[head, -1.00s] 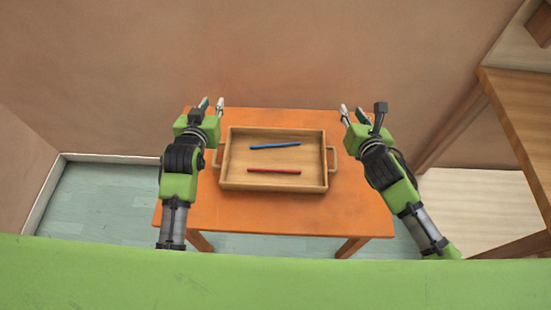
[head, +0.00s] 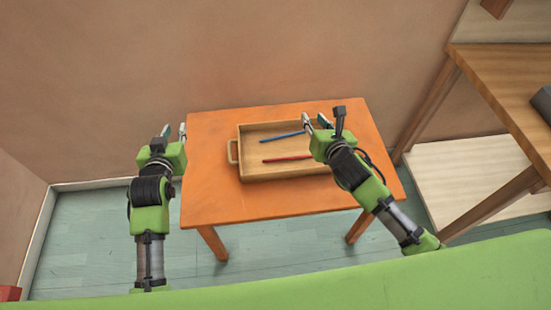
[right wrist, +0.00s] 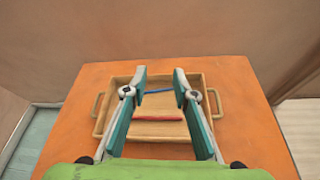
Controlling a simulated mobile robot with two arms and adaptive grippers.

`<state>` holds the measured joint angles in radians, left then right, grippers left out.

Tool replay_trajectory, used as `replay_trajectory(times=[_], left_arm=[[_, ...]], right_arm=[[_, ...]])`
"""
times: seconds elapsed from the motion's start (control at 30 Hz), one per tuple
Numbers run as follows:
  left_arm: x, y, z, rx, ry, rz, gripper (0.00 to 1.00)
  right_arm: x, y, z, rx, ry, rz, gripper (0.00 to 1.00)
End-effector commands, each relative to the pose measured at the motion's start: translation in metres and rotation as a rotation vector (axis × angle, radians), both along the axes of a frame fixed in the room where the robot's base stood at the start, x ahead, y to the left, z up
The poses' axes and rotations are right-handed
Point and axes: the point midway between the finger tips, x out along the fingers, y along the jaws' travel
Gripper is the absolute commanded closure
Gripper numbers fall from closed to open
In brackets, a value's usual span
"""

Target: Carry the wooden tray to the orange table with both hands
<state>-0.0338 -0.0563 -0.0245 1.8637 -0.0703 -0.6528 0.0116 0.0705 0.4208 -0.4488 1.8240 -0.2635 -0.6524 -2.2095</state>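The wooden tray (head: 243,173) rests on the orange table (head: 215,195), with a blue stick (head: 282,138) and a red stick (head: 287,159) lying in it. Its left handle (head: 232,152) is clear; its right side is hidden behind my right arm in the head view. The right wrist view shows the whole tray (right wrist: 112,90) with both handles free. My left gripper (head: 174,132) is open and empty, left of the table's edge and apart from the tray. My right gripper (head: 323,122) is open and empty, over the tray's right part; its fingers (right wrist: 160,78) stand apart above the tray.
A wooden shelf or desk (head: 500,90) stands at the right, with a dark object (head: 543,102) on it and a pale lower board (head: 480,180). A wall is behind the table. Floor (head: 90,230) is free at the left.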

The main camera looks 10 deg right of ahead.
Motion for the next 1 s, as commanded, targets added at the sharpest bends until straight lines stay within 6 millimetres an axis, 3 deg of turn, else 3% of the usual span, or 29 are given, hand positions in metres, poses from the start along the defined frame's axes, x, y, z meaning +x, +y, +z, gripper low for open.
replay_trajectory(times=[0.23, 0.7, 1.0], left_arm=[[0.000, 0.000, 0.000, 0.000, 0.000, -0.001, 0.78], [0.000, 0.000, 0.000, 0.000, 0.000, 0.000, 0.78], [0.000, 0.000, 0.000, 0.000, 0.000, 0.000, 0.78]], right_arm=[[-0.011, -0.003, 0.004, -0.003, 0.001, -0.001, 0.74], [-0.089, -0.012, 0.038, -0.006, 0.000, 0.002, 0.74], [-0.108, -0.014, 0.047, -0.005, -0.002, 0.001, 0.74]])
